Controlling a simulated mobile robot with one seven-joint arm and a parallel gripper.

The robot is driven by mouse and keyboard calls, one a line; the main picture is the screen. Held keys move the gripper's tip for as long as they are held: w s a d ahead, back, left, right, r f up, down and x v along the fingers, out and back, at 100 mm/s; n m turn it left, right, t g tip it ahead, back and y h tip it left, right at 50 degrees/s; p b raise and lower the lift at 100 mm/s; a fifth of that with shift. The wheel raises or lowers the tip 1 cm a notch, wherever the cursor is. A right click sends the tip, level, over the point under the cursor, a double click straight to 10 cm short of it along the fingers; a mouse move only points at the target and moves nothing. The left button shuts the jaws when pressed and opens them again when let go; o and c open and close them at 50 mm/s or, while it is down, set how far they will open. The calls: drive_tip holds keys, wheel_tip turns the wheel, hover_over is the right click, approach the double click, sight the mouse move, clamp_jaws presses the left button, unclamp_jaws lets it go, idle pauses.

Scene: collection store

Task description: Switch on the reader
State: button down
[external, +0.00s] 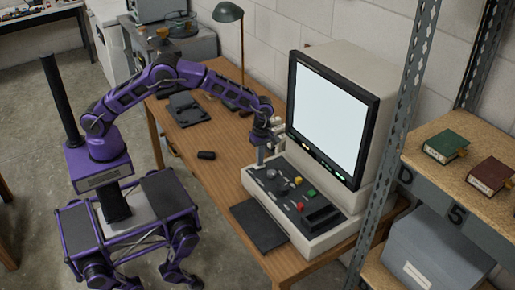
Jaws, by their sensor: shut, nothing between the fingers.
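The reader (246,212) is a large beige machine on the wooden desk. Its screen (331,117) is lit pale white-blue, with small lights along the lower edge of the frame. Its dark control panel (279,200) carries knobs, a red button (300,206), a yellow button (298,181) and a green button (311,192). My gripper (260,164) is shut and points down at the panel's far left corner. It is empty. Whether it touches the panel, and what lies right under the fingertips, I cannot tell.
A green desk lamp (228,13) stands behind my arm. A small black object (206,155) and a dark flat device (187,109) lie on the desk. A metal shelf post (397,130) rises close to the reader's right. The shelf (424,131) holds books above a grey box (437,252).

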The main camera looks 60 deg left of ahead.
wheel_tip(320, 180, up, 14)
drive_tip(key=w+p, duration=0.1)
drive_tip(key=p, duration=0.2)
drive_tip(key=shift+w, duration=0.2)
